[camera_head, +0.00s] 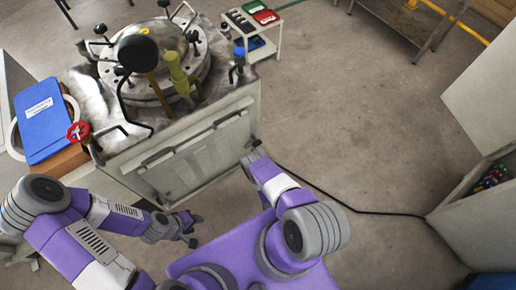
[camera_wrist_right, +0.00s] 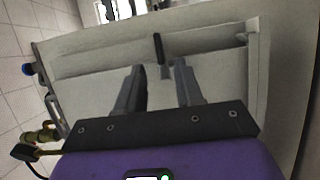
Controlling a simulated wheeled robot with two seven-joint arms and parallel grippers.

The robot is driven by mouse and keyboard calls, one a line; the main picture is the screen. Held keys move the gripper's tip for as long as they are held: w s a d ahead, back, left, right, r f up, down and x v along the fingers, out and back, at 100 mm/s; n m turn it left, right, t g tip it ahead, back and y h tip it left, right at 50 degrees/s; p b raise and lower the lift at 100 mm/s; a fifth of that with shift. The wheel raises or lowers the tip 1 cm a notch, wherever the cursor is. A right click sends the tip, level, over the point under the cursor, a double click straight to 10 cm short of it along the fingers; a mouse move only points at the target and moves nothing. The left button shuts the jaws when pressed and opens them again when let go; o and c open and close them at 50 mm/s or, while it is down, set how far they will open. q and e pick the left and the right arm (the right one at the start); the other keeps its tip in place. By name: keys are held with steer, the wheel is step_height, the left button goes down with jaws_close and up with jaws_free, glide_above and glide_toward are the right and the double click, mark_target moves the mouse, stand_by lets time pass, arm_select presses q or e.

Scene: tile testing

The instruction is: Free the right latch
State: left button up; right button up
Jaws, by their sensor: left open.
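The machine's front panel (camera_head: 205,155) is a pale grey sheet set below a long rail; it fills much of the right wrist view (camera_wrist_right: 85,90). A slim black upright part (camera_wrist_right: 158,47), which looks like the latch, stands at the panel, just beyond and between the fingertips of my right gripper (camera_wrist_right: 160,75). That gripper is open, with nothing between its fingers. In the head view my right gripper (camera_head: 253,154) is at the panel's right end, and the latch is too small to make out there. My left gripper (camera_head: 194,229) is open and empty, below the panel's left part.
A round metal chamber (camera_head: 155,60) with black clamps tops the machine. A small trolley (camera_head: 262,45) stands behind. A black cable (camera_head: 350,207) crosses the floor to a cabinet (camera_head: 480,215).

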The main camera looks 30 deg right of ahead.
mark_target(254, 145)
steer(key=x, duration=0.7)
steer(key=shift+w, duration=0.15)
jaws_close()
